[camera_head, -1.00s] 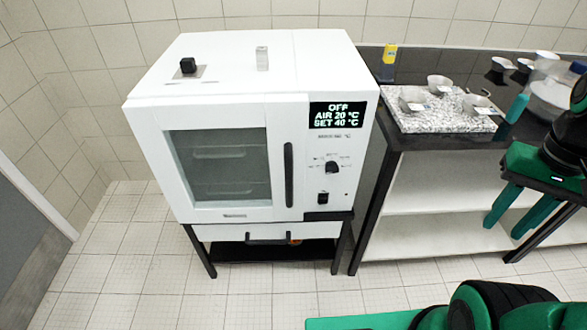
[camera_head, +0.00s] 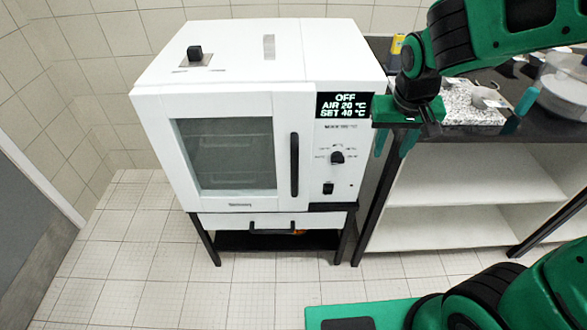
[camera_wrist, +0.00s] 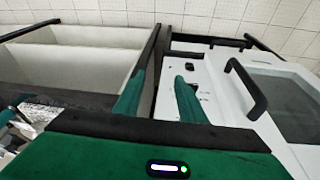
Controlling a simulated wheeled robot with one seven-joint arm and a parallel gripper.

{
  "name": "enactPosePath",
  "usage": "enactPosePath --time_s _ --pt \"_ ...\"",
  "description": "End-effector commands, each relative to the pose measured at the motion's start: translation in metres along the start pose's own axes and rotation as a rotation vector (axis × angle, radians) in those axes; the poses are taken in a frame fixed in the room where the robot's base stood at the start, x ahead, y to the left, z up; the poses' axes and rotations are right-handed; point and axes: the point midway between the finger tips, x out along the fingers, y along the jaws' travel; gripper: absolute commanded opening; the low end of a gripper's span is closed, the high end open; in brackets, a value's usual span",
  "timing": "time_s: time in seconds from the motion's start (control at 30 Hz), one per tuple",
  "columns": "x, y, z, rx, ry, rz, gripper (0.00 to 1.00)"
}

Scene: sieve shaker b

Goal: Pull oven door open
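The white oven (camera_head: 250,60) stands on a black-legged stand at the left of the head view. Its door (camera_head: 222,150) has a dark window and looks closed. The black upright door handle (camera_head: 294,165) is on the door's right side; it also shows in the wrist view (camera_wrist: 246,86). The display reads OFF, AIR 20, SET 40. My gripper (camera_head: 394,141) is to the right of the oven's display, apart from the handle. Its two green fingers (camera_wrist: 158,95) point downward in the head view, spread with a gap and nothing seen between them.
A black-topped bench (camera_head: 540,131) with white shelves stands right of the oven. It bears a speckled slab (camera_head: 459,112), a yellow-topped bottle (camera_head: 397,44) and metal pans. A drawer (camera_head: 275,221) sits under the oven. The floor in front is clear.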

Motion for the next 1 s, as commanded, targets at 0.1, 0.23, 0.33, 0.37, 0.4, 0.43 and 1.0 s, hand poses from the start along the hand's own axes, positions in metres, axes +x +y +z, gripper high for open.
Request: enactPosePath --time_s 0.1,0.23,0.33,0.37,0.4,0.43,1.0 --pt "0.013 -0.080 -0.011 -0.113 0.055 -0.046 0.37" --pt "0.021 -0.150 -0.010 -0.193 0.103 -0.098 0.37" --pt "0.024 -0.186 -0.005 -0.232 0.124 -0.128 0.37" --pt "0.025 -0.195 -0.003 -0.241 0.129 -0.135 0.37" --pt "0.025 -0.203 -0.001 -0.248 0.135 -0.143 0.37" --pt "0.026 -0.209 0.000 -0.253 0.137 -0.147 0.37" --pt "0.091 -0.228 -0.006 -0.262 0.140 -0.154 0.37"
